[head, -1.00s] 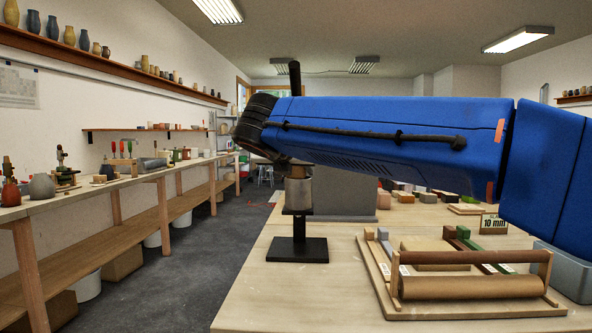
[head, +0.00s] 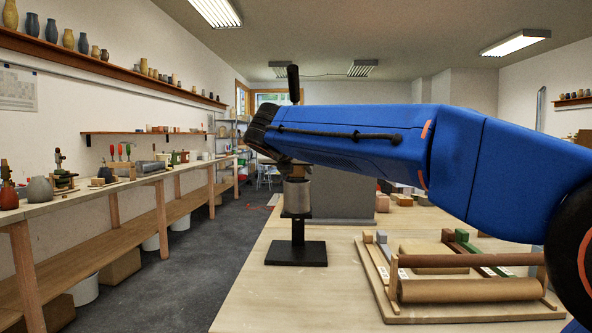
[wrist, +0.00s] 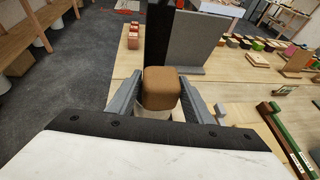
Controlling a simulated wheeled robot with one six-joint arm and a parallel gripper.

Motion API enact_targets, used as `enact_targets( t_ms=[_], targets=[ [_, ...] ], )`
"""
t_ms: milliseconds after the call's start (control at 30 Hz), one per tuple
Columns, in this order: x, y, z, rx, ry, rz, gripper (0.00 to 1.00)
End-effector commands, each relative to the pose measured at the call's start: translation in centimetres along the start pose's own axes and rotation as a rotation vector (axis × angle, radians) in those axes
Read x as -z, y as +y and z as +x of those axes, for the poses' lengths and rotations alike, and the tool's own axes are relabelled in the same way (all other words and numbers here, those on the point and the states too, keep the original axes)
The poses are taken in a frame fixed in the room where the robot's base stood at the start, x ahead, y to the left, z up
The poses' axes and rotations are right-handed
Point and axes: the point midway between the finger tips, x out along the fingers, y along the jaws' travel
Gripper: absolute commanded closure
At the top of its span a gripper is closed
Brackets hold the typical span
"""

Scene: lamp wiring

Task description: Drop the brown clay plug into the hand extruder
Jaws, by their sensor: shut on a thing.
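The brown clay plug (wrist: 161,87) is a rounded block between the two grey fingers of my gripper (wrist: 163,77) in the wrist view. My gripper is shut on it. The hand extruder (head: 297,198) stands on the table in the head view, a grey metal barrel on a black stand with a square base. My arm's end is just above the barrel and hides its upper part. In the wrist view a pale rim, probably the barrel, shows just below the plug. I cannot tell whether the plug is over the opening or touching it.
A black upright post (wrist: 157,35) stands right beyond the plug. A grey panel (wrist: 189,42) is behind it to the right. A wooden rack with a roller (head: 468,290) lies on the table's right side. The table's front left is clear.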

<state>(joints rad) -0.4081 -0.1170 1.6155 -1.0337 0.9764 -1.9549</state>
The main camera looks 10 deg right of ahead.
Motion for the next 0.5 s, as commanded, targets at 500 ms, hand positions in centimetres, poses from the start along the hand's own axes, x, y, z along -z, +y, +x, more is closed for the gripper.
enact_targets(
  t_ms=[500],
  targets=[
    [0.1, 0.4, 2.9, 0.0, -0.001, 0.0, 0.88]
  ],
)
